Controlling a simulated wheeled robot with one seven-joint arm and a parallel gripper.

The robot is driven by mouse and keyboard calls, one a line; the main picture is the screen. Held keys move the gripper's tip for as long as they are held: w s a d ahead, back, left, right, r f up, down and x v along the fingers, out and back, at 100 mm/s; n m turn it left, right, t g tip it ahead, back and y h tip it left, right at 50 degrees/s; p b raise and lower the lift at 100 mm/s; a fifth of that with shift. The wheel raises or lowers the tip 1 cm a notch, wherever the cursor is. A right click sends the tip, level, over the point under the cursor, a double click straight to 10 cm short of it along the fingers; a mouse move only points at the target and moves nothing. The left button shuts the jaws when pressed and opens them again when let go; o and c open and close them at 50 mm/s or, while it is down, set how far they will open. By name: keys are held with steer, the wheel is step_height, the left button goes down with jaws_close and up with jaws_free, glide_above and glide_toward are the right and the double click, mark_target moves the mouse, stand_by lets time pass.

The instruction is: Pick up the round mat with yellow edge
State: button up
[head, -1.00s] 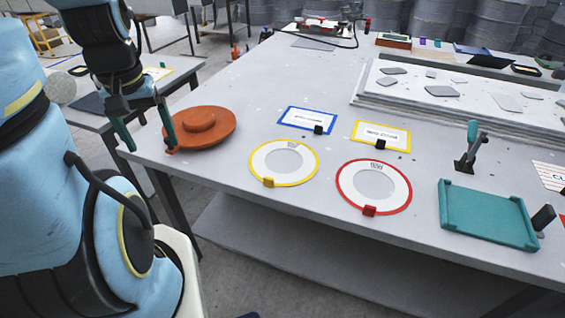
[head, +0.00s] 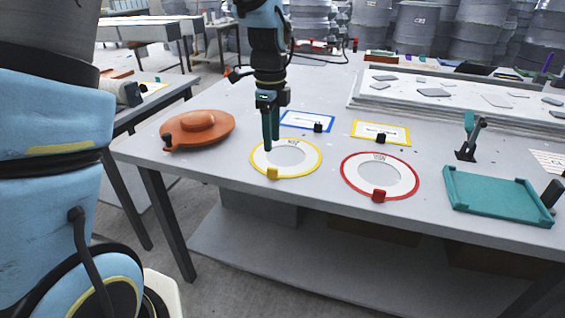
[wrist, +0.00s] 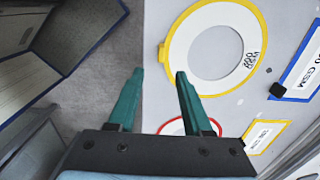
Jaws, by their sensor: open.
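The round mat with yellow edge (head: 313,157) lies flat on the table, a white ring around a grey centre. A small yellow block (head: 272,173) sits on its front rim. My gripper (head: 270,148) points down with its green fingers apart and empty. In the head view the fingers overlap the mat's left part; their height above it is hard to tell. In the wrist view the mat (wrist: 178,45) lies beyond and right of my gripper (wrist: 160,73). Its yellow block (wrist: 163,52) is near the right fingertip, and floor shows between the fingers.
A similar red-edged mat (head: 405,178) lies to the right. An orange round mould (head: 210,130) stands left. Blue-framed (head: 307,119) and yellow-framed (head: 380,132) labels lie behind the mats. A teal tray (head: 498,196) and a clamp (head: 467,140) are at right.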

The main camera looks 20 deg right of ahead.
mark_target(272, 168)
step_height(272, 168, down, 9)
steer(key=shift+w+r+p, duration=0.1)
steer(key=shift+p, duration=0.9)
jaws_close()
